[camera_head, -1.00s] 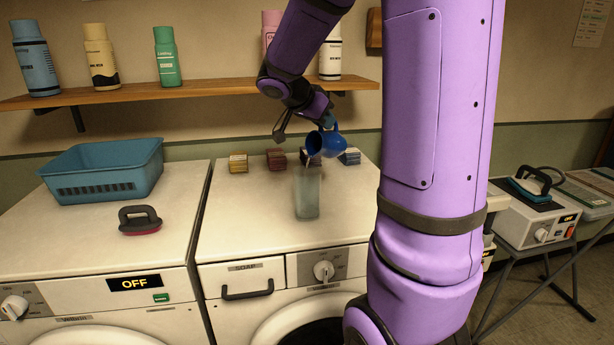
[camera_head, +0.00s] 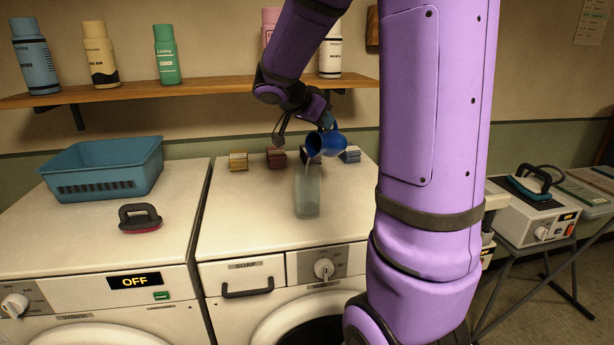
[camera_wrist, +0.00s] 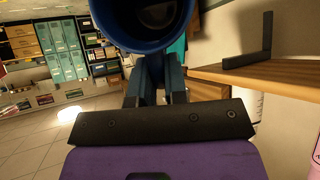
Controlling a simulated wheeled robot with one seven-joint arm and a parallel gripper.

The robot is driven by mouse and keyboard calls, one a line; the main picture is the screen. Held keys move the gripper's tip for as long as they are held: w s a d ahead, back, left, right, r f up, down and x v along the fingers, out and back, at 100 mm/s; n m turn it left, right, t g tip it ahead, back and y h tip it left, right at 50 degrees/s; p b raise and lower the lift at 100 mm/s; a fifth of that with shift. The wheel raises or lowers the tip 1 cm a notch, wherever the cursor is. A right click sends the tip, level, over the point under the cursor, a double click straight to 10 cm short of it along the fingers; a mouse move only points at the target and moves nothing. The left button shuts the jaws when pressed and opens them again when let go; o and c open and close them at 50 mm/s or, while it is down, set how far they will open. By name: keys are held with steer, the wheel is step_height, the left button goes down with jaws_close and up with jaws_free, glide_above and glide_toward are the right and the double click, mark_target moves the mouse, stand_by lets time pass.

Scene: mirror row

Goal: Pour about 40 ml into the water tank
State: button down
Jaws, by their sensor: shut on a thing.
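A blue cup (camera_head: 330,144) is tilted over on its side, with its mouth facing left and down, above the clear container that I take for the water tank (camera_head: 307,193). The tank stands upright on the right washing machine. A faint pale streak runs from the cup's lip toward the tank's top. The water level inside the tank is too blurred to read. My gripper (camera_head: 327,122) is shut on the cup, which also fills the top of the wrist view (camera_wrist: 145,42); the fingers (camera_wrist: 160,85) meet just below it there.
Several small boxes (camera_head: 238,161) stand behind the tank. A blue basket (camera_head: 104,170) and a dark-handled brush (camera_head: 139,217) are on the left machine. A shelf with bottles (camera_head: 166,55) is above. An iron (camera_head: 530,182) sits at the right. The right machine's front top is clear.

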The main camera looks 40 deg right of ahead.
steer(key=shift+f, duration=0.1)
stand_by(0.3)
steer(key=d+r+y, duration=0.1)
steer(key=d+y, duration=0.1)
steer(key=shift+s+d+r+y, duration=0.15)
steer(key=shift+r+y, duration=0.15)
steer(key=shift+r, duration=0.1)
steer(key=shift+s+d+f+y, duration=0.1)
steer(key=shift+d+f+y, duration=0.4)
steer(key=shift+y, duration=0.3)
steer(key=shift+d+r+t+y, duration=0.2)
steer(key=shift+t+y, duration=0.1)
steer(key=shift+y, duration=0.6)
steer(key=shift+s, duration=0.1)
steer(key=shift+d+y, duration=0.25)
steer(key=shift+y, duration=0.15)
